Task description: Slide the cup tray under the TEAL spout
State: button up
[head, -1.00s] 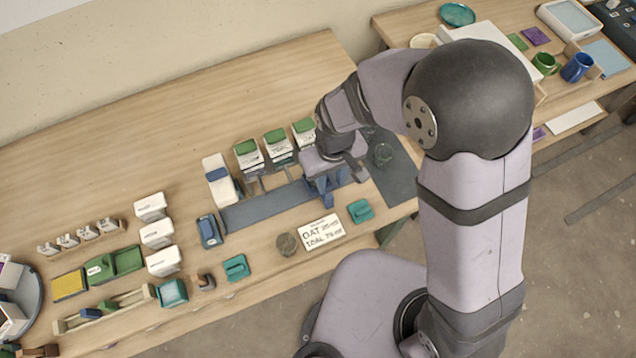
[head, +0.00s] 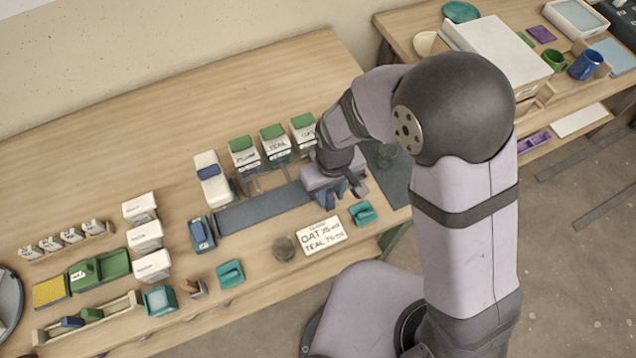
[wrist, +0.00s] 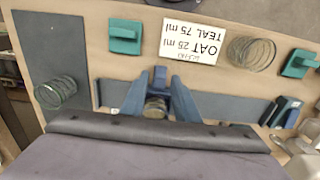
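Three white buckets with green lids stand in a row behind a dark rail (head: 245,214) in the head view. The middle bucket's label seems to read TEAL (head: 276,147); the labels beside it are hard to read. My gripper (head: 341,191) is low over the rail's right end, right of the buckets. In the wrist view my gripper's blue fingers (wrist: 159,88) straddle a small round cup-like object (wrist: 155,107). A blue upright piece (wrist: 160,73) shows at the fingertips, perhaps the tray's handle. The cup tray is mostly hidden, and whether the fingers grip it is unclear.
A card (head: 321,235) reading OAT 25 ml, TEAL 75 ml lies in front of the rail. A clear glass (head: 283,248) and teal blocks (head: 362,212) are nearby. Another glass (wrist: 55,92) stands on a dark mat (wrist: 38,45). A white-and-blue item (head: 211,178) stands near the rail's left end.

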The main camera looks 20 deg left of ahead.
grip_shut()
jog(key=shift+s+a, duration=0.1)
jog(key=shift+s+a+p, duration=0.4)
jog(key=shift+s+a, duration=2.15)
jog(key=shift+o, duration=0.2)
grip_release()
jog(key=shift+r, duration=0.15)
